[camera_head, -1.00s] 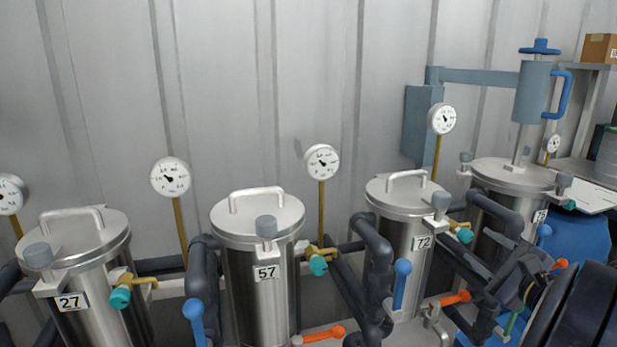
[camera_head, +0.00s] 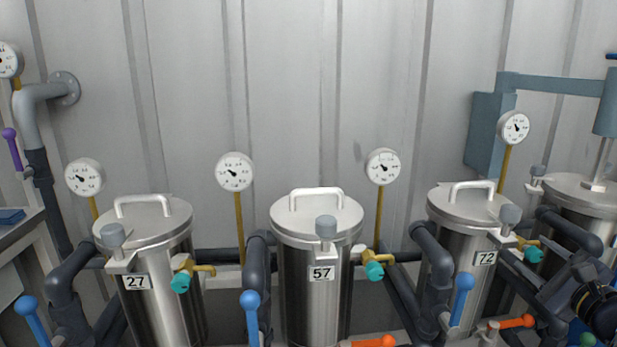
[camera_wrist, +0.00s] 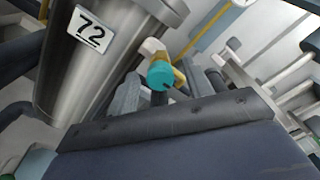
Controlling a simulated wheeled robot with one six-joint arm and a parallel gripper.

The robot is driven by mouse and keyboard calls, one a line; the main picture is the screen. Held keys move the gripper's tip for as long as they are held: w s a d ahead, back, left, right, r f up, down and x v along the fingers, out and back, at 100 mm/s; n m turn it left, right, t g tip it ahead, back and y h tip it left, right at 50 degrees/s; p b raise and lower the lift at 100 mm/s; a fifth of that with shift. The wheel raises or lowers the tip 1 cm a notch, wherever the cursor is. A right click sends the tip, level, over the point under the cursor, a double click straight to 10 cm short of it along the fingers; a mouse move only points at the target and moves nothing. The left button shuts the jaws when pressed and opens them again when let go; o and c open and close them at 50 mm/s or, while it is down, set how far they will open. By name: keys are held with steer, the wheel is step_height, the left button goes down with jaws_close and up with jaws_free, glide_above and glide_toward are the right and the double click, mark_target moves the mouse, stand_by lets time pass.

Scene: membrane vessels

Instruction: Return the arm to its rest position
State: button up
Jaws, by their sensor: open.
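My gripper (camera_wrist: 163,88) shows in the wrist view with its grey fingers apart, empty, above the broad dark body of my wrist. Beyond the fingers are a teal valve knob (camera_wrist: 160,75) and the steel vessel labelled 72 (camera_wrist: 105,55). In the head view only a dark part of my arm (camera_head: 598,308) shows at the lower right edge, in front of the pipes right of vessel 72 (camera_head: 468,262). The fingertips cannot be made out there.
Vessels 27 (camera_head: 150,250) and 57 (camera_head: 318,260) stand left of vessel 72, lids on. Dark pipes (camera_head: 258,270), blue lever handles (camera_head: 250,302) and orange handles (camera_head: 375,342) stick out between them. A lid-lifting arm (camera_head: 555,84) is at the right.

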steer(key=s+p, duration=0.1)
steer(key=s, duration=0.9)
steer(key=w+b, duration=0.1)
steer(key=w, duration=0.9)
steer(key=shift+w+a+f, duration=0.1)
steer(key=shift+w, duration=0.1)
steer(key=shift+w+f+b, duration=0.1)
steer(key=shift+w+b, duration=0.25)
steer(key=shift+b, duration=0.2)
steer(key=n+b, duration=0.3)
steer(key=n, duration=0.2)
steer(key=shift+s+n, duration=0.1)
steer(key=shift+n, duration=0.3)
steer(key=n+b, duration=0.2)
steer(key=n, duration=0.8)
steer(key=n+p, duration=0.1)
steer(key=n, duration=0.1)
steer(key=shift+r, duration=0.25)
steer(key=n+p, duration=0.2)
steer(key=n, duration=0.2)
steer(key=shift+n, duration=0.3)
steer(key=shift+f, duration=0.1)
